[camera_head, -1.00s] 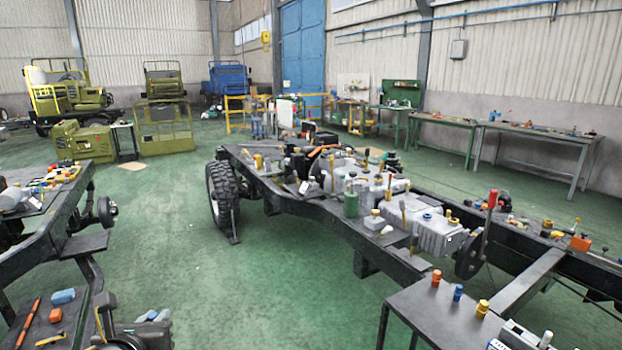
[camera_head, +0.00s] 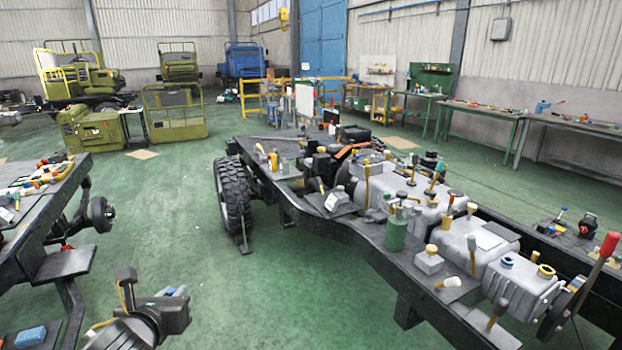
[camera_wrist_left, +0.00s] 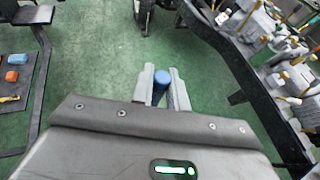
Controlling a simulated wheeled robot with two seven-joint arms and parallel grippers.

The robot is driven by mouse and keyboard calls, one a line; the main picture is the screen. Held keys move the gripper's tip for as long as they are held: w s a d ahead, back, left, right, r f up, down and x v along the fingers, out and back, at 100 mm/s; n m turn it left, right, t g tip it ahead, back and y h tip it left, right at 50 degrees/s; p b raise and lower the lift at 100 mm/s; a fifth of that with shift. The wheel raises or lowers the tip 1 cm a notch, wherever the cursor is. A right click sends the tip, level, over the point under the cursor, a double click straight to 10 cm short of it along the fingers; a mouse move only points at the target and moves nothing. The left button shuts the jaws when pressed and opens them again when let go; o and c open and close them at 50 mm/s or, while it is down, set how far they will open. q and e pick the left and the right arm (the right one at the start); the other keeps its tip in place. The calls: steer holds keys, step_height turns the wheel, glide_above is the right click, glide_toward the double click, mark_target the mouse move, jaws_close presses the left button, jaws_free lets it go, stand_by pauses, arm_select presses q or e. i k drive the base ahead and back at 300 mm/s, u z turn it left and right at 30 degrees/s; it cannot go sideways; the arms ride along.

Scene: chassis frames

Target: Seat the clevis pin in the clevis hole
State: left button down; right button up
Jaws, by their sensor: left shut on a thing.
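My left gripper (camera_wrist_left: 163,98) shows in the left wrist view with its two grey fingers closed around a blue, round-topped piece (camera_wrist_left: 161,80), which looks like the pin. Its lower part is hidden between the fingers. In the head view my dark left wrist (camera_head: 150,318) is at the lower left, over the green floor, left of and apart from the long chassis frame (camera_head: 340,232). I cannot pick out the clevis hole in either view. My right gripper is not in view.
The chassis carries grey housings (camera_head: 465,240), a green bottle (camera_head: 396,232), a red-handled lever (camera_head: 603,255) and several small parts. A second frame (camera_head: 70,185) stands at the left, with a blue block (camera_head: 30,337) on a lower surface. Green floor (camera_head: 260,300) lies free between them.

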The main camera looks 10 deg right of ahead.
mark_target(403, 171)
steer(key=i, duration=2.65)
steer(key=z, duration=2)
steer(key=i, duration=0.5)
steer(key=z, duration=0.05)
